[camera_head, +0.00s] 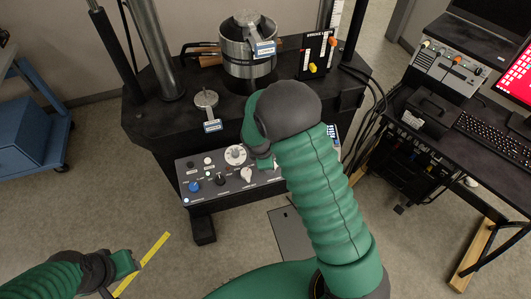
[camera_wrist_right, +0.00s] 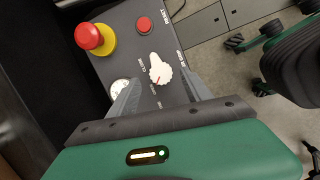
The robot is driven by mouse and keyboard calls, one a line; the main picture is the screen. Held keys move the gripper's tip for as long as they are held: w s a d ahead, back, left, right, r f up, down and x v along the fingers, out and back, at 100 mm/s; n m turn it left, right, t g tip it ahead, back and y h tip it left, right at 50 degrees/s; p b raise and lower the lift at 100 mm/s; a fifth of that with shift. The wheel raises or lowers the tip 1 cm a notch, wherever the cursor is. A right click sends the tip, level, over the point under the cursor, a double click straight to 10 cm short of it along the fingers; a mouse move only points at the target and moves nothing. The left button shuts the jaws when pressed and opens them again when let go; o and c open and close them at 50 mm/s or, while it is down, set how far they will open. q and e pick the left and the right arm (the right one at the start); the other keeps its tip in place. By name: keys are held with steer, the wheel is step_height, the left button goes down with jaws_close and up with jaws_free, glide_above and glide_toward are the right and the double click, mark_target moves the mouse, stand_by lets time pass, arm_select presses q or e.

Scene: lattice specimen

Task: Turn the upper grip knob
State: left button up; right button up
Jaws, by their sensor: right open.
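A white lobed knob (camera_wrist_right: 160,70) with a red pointer mark sits on the dark control panel in the right wrist view. Its printed label is too small to read surely. My right gripper (camera_wrist_right: 160,92) is open, its two grey fingers on either side of the knob's near side. No contact shows. A second white round part (camera_wrist_right: 120,87) is partly hidden by the left finger. In the head view, my right arm covers the right part of the panel (camera_head: 222,192). My left gripper (camera_head: 128,265) is low at the left, away from the panel; its jaws are unclear.
A red mushroom button (camera_wrist_right: 88,36) on a yellow base and a small red button (camera_wrist_right: 144,25) are near the knob. The panel also has a blue knob (camera_head: 193,186). A metal pot (camera_head: 247,62) stands on the black machine. A desk with a keyboard (camera_head: 492,137) is at right.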

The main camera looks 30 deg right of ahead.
steer(key=v, duration=1.2)
steer(key=shift+s+r, duration=0.1)
steer(key=shift+s, duration=0.05)
steer(key=s+a+m+y, duration=0.1)
steer(key=s+a+m, duration=0.2)
steer(key=s+m, duration=0.3)
steer(key=s+a+m+t+y, duration=0.1)
steer(key=s+a+m+y, duration=0.1)
steer(key=s+m, duration=0.4)
steer(key=shift+s+a+r+m, duration=0.45)
steer(key=shift+s+a, duration=0.3)
steer(key=shift+a, duration=0.1)
steer(key=shift+s, duration=0.15)
